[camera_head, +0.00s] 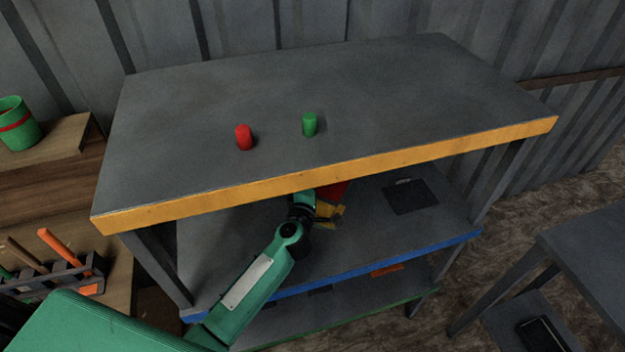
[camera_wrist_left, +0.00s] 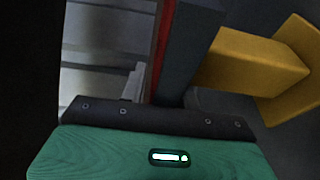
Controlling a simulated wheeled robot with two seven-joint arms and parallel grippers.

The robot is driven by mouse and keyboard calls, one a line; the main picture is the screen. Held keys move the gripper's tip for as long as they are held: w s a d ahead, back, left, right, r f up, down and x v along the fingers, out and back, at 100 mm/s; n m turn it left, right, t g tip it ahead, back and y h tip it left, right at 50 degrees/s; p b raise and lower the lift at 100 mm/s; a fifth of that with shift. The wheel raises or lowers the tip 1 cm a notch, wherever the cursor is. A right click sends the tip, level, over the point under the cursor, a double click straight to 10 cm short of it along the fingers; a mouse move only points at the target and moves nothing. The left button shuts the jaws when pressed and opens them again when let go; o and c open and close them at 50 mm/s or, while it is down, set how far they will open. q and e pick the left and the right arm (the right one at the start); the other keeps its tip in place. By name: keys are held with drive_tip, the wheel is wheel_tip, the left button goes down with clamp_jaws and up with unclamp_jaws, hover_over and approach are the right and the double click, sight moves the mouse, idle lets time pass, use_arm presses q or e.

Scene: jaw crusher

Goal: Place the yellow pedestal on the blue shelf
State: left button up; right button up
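The blue-edged shelf (camera_head: 372,262) is the middle level of a grey rack. My left arm reaches in under the rack's top, and my left gripper (camera_head: 324,203) is over this shelf. The yellow pedestal (camera_head: 327,215) shows at the gripper, partly covered by it, with a red part behind. In the left wrist view, the yellow pedestal (camera_wrist_left: 248,62) has a block-like stem and a wider end at right. Its stem meets a dark finger with a red edge. I cannot make out both fingers or whether they grip it. My right gripper is out of view.
The yellow-edged top (camera_head: 400,90) holds a red cylinder (camera_head: 244,137) and a green cylinder (camera_head: 310,124). A dark flat pad (camera_head: 410,196) lies on the blue-edged shelf at right. A green-edged shelf (camera_head: 330,322) is below. A wooden bench with tools stands left.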

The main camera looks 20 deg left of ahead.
use_arm(q)
drive_tip(key=shift+r, duration=0.15)
drive_tip(key=s, duration=1.2)
drive_tip(key=shift+d+b, duration=0.35)
drive_tip(key=shift+d, duration=0.1)
